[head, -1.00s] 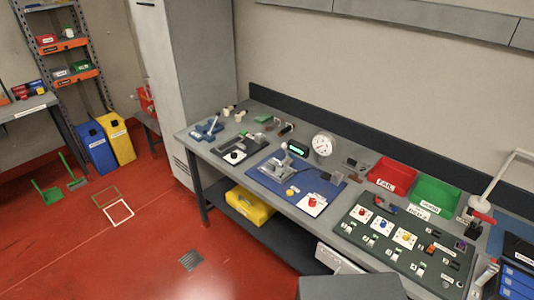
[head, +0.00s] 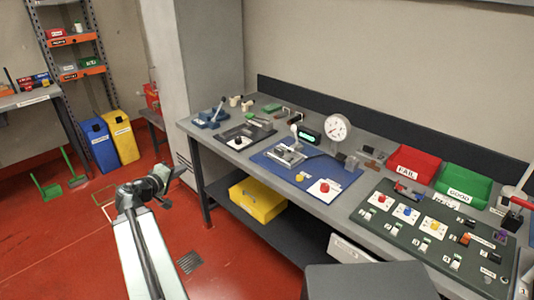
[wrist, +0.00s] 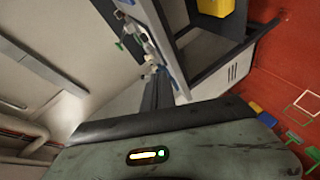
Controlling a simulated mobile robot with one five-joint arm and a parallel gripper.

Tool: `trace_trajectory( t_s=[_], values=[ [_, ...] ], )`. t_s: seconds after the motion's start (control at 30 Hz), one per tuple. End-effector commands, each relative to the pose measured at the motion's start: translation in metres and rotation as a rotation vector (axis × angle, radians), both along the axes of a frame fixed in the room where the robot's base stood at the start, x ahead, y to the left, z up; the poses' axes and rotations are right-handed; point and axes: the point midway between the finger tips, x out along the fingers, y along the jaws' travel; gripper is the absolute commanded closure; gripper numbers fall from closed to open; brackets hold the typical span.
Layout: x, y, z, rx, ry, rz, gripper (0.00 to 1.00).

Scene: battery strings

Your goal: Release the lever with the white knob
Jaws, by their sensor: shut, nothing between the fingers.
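The lever with the white knob (head: 294,129) seems to be the one standing up from a grey metal clamp (head: 289,154). The clamp sits on the blue mat (head: 337,178) in the middle of the bench. Its finer parts are too small to make out. My gripper (head: 178,173) is in front of the bench's left end, over the floor, well apart from the clamp. It is shut and empty. In the wrist view the lever cannot be made out.
A dial gauge (head: 337,128) and a small green display (head: 309,135) stand close behind the clamp. A red bin (head: 411,165) and a green bin (head: 462,184) are farther right. A yellow case (head: 258,200) lies on the lower shelf. Open red floor (head: 80,250) lies left.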

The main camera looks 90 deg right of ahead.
Motion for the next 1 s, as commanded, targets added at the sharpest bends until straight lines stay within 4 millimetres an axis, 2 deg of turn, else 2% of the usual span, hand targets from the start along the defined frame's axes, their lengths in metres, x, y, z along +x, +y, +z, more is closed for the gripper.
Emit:
trace_trajectory(
  t_s=[0.03,0.07,0.1,0.2,0.3,0.4,0.5,0.77,0.87,1.0],
  values=[
    [-0.058,-0.023,-0.015,-0.064,0.066,-0.052,1.0],
    [-0.089,-0.034,-0.012,-0.101,0.112,-0.074,1.0],
    [-0.128,-0.046,-0.008,-0.141,0.176,-0.1,1.0],
    [-0.212,-0.061,0.0,-0.207,0.328,-0.15,1.0],
    [-0.271,-0.064,0.004,-0.23,0.451,-0.18,1.0],
    [-0.305,-0.064,0.007,-0.234,0.526,-0.195,1.0],
    [-0.318,-0.063,0.01,-0.235,0.558,-0.199,1.0],
    [-0.318,-0.063,0.012,-0.234,0.561,-0.199,1.0],
    [-0.315,-0.064,0.012,-0.235,0.56,-0.194,1.0],
    [-0.298,-0.067,0.013,-0.243,0.557,-0.17,1.0]
  ],
)
